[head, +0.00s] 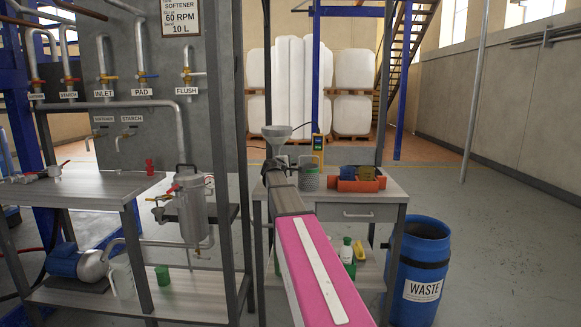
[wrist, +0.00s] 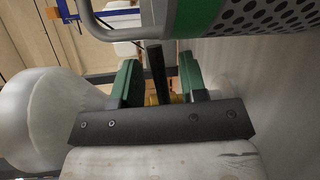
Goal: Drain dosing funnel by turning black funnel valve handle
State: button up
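The grey dosing funnel (head: 277,132) stands upright at the left of the small bench in the head view. In the wrist view its pale, rounded body (wrist: 40,115) fills the left side. A black bar, which looks like the funnel valve handle (wrist: 156,75), lies between the green fingers of my gripper (wrist: 160,65). The fingers are open, one on each side of the bar, with a visible gap on both sides. A little yellow shows behind the bar, low between the fingers. In the head view my pink arm hides the gripper and handle.
A perforated metal container with a green band (wrist: 270,16) is close at the wrist view's top right; the head view shows a similar container (head: 309,181) beside the funnel. An orange tray (head: 358,184) sits right on the bench. A blue waste barrel (head: 419,265) stands right.

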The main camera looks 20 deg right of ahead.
jog(key=shift+w+d, duration=0.15)
grip_shut()
